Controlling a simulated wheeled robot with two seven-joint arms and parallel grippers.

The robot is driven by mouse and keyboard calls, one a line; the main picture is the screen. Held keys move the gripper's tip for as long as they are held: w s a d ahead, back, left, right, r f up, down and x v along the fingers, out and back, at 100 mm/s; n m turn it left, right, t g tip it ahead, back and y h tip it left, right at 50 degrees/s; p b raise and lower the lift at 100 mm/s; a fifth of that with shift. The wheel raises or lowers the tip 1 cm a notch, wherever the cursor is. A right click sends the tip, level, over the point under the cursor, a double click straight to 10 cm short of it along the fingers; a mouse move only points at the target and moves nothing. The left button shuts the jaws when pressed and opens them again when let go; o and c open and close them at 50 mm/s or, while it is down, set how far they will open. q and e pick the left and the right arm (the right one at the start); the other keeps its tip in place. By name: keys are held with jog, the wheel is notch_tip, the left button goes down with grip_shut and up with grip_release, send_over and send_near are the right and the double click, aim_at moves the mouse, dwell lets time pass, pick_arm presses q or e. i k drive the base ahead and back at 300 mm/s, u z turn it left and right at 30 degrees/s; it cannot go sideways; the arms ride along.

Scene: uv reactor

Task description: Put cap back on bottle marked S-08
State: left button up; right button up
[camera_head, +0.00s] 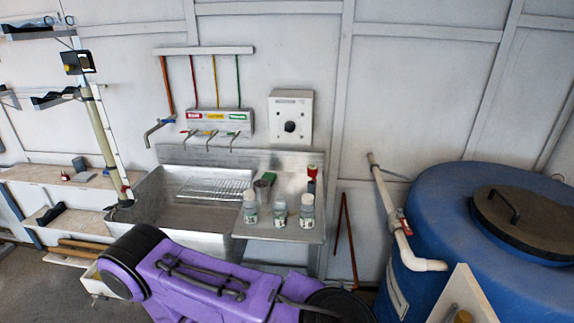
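Three small clear bottles stand upright in a row on the steel drainboard: a left bottle (250,209), a middle bottle (279,212) and a right bottle (307,211). Each has a pale top and a label with some green. The labels are too small to read, so I cannot tell which is S-08. I cannot make out a loose cap, nor whether any of the tops is open. Neither of my grippers is in view.
The drainboard (290,236) joins a steel sink (158,214) on its left. A dark container with green (263,188) and a red-topped dark item (311,183) stand behind the bottles. Taps (233,138) hang above. A blue tank (450,220) and white pipe (386,195) stand right.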

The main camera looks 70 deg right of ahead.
aim_at(279, 206)
jog(key=z, duration=1.55)
